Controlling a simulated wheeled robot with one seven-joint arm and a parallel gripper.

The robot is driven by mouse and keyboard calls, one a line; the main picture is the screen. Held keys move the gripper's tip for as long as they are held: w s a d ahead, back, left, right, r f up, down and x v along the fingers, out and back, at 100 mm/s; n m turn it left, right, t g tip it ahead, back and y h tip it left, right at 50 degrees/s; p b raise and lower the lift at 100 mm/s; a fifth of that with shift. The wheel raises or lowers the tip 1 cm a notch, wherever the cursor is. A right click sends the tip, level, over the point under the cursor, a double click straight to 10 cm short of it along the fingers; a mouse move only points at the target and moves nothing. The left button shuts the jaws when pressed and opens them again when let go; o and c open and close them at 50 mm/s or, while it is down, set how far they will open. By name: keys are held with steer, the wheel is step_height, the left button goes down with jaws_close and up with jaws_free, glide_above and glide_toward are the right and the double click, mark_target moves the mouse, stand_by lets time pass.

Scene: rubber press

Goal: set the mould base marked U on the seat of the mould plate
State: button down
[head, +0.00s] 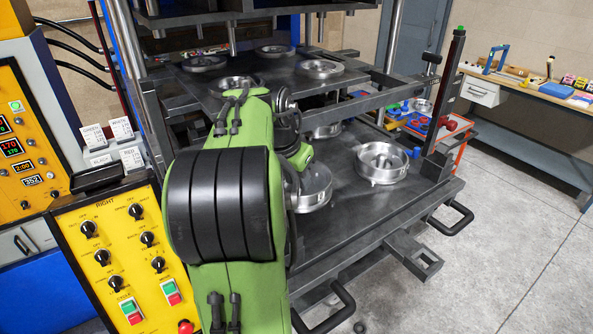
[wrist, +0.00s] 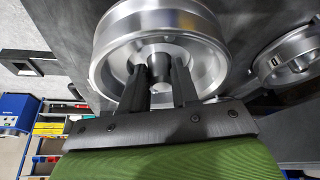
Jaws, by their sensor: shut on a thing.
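My gripper (wrist: 160,72) is shut on a round silver mould base (wrist: 205,25), its two dark fingers reaching inside the ring at the central hub. In the head view the mould base (head: 315,187) shows only in part, behind my green arm, over the near part of the dark lower mould plate (head: 400,200). Its U mark is not legible. I cannot tell whether it touches the plate. My fingertips are hidden in the head view. Another round metal piece (head: 382,160) sits to its right on the plate, and one more (head: 325,130) sits behind.
An upper plate (head: 300,85) carries several round metal pieces. A dark upright post (head: 450,100) stands at the lower plate's right. Black handles (head: 450,217) stick out at the front edge. A yellow control panel (head: 115,250) is at left, a workbench (head: 510,85) at far right.

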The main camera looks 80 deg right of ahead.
mark_target(295, 191)
steer(key=shift+w+d+f+b, duration=0.25)
steer(key=shift+f+b, duration=0.15)
steer(key=shift+f, duration=0.1)
steer(key=shift+f+b, duration=0.3)
steer(key=shift+f, duration=0.05)
steer(key=shift+s+a+f+b, duration=0.15)
steer(key=shift+f+b, duration=0.3)
steer(key=shift+f, duration=0.05)
steer(key=shift+s+a+f+b, duration=0.1)
steer(key=shift+s+f+b, duration=0.05)
steer(key=shift+f+b, duration=0.3)
steer(key=shift+w+d+f+b, duration=0.15)
steer(key=shift+f+b, duration=0.25)
steer(key=shift+f, duration=0.05)
steer(key=shift+r, duration=0.1)
steer(key=shift+a, duration=0.25)
steer(key=shift+f, duration=0.25)
